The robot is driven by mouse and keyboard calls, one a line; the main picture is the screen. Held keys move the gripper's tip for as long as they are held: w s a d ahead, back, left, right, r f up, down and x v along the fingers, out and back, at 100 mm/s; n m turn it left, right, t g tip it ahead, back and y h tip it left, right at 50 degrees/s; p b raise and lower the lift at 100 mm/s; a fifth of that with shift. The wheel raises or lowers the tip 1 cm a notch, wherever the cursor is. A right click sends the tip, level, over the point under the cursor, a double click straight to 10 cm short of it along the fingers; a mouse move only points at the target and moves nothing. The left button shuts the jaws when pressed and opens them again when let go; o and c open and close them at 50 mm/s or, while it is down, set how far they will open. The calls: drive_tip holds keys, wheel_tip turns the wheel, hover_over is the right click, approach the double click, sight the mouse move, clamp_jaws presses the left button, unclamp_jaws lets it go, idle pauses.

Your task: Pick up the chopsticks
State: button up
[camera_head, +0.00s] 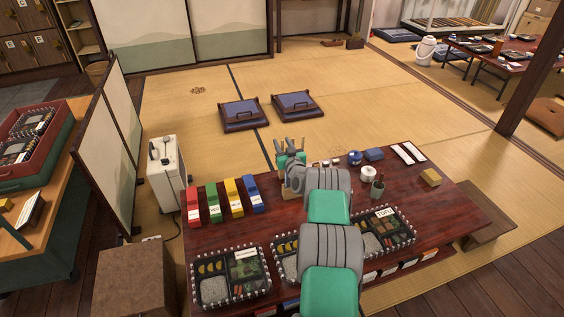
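I cannot clearly make out the chopsticks. Two slim white strips (408,153) lie side by side near the far right edge of the dark red table (447,205); they may be paper-sleeved chopsticks, but are too small to tell. A small dark green cup (377,189) with something thin standing in it is on the table, left of and nearer than the strips. My gripper (289,146) is over the table's far edge, left of both. My arm hides part of the table below it. The gripper's fingers are too small and overlapped to show their opening or any held thing.
Bento boxes (214,292) line the near side of the table. Red, green, yellow and blue boxes (234,196) stand at its left. A white pot (368,174), a blue pot (355,157) and a yellow block (431,177) are on the right half. Floor cushions (294,103) lie beyond.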

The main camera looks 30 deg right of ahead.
drive_tip(key=shift+c, duration=0.5)
clamp_jaws()
drive_tip(key=shift+r, duration=0.1)
wheel_tip(320, 180, up, 18)
drive_tip(key=p, duration=0.6)
drive_tip(key=shift+r, duration=0.2)
idle(0.3)
drive_tip(key=s+d+f+b, duration=0.1)
drive_tip(key=s+d, duration=0.2)
drive_tip(key=s, duration=0.4)
drive_tip(key=s+d+f+b, duration=0.1)
drive_tip(key=s+d+b, duration=0.1)
drive_tip(key=s+d, duration=0.2)
drive_tip(key=shift+s+f, duration=0.15)
drive_tip(key=shift+s, duration=1.45)
